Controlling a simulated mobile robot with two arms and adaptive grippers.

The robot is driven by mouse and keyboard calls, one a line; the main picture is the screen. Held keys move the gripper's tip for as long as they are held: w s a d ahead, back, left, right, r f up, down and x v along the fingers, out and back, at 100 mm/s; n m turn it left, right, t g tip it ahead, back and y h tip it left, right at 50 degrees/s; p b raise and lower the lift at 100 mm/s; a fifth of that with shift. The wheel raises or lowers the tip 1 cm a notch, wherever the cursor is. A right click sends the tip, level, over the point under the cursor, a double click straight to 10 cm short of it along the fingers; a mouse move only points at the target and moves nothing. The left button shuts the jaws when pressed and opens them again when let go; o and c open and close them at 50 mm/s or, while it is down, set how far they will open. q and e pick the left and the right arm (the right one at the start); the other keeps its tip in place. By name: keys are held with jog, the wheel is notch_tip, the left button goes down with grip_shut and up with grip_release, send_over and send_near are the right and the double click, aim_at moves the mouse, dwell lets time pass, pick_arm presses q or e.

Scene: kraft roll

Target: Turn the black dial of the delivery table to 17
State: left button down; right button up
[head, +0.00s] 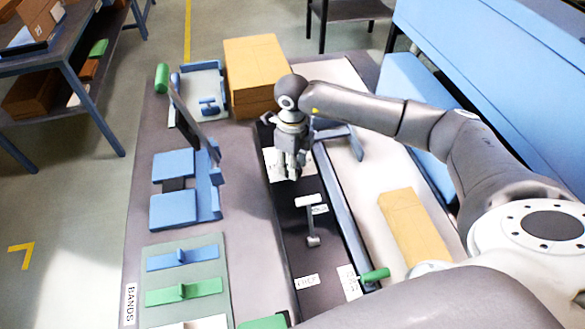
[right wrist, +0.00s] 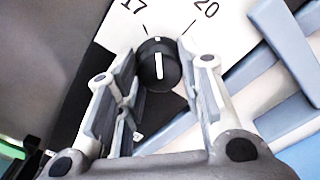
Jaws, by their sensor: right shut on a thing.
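The black dial (right wrist: 158,66) shows in the right wrist view, with a white line on its face. It sits by a white scale plate (right wrist: 240,30) marked 17 on the left and 20 on the right. The dial's line points up between the two marks, a little closer to the 17 side. My right gripper (right wrist: 155,85) is shut on the dial, with a finger on each side of it. In the head view this gripper (head: 287,175) points down at a white label on the table; the fingers hide the dial there. My left gripper is not in view.
On the grey table (head: 255,235) are a cardboard box (head: 256,70), blue plates (head: 173,210), a green-and-blue slider panel (head: 185,270), a small lever (head: 311,225) and a rail with a green handle (head: 374,275). A brown block (head: 412,225) lies right of the rail.

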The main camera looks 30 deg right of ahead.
jog(key=shift+n+b, duration=1.35)
jog(key=shift+n, duration=0.45)
jog(key=o, duration=1.1)
jog(key=shift+c, duration=0.2)
notch_tip(320, 180, up, 12)
